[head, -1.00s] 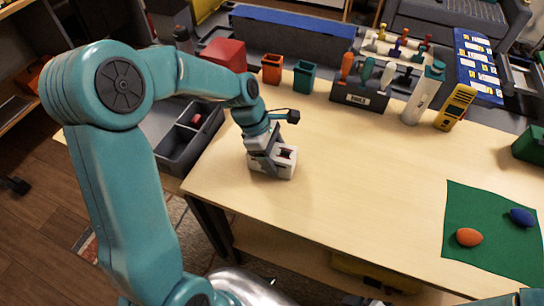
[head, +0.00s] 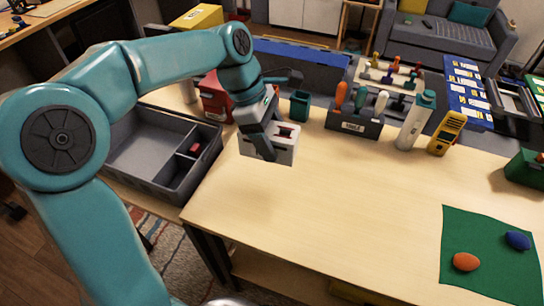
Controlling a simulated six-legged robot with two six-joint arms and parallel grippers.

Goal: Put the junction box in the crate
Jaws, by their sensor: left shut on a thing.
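The junction box (head: 285,148) is a small white-grey box with a dark and red spot on top. My left gripper (head: 262,143) is shut on it, with a dark finger down its near side. The box appears held above the table's far left part. The crate (head: 140,152) is a grey open bin with compartments, to the left of the table. A small dark red item (head: 195,148) lies in one of its small compartments. My left arm covers part of the crate's far and left side. My right gripper is out of view.
A red box (head: 215,100), a teal cup (head: 300,105), a tool holder (head: 355,122), a white bottle (head: 414,122) and a yellow meter (head: 447,132) line the table's back. A green mat (head: 488,270) holds an orange and a blue egg-shaped thing. The table's middle is clear.

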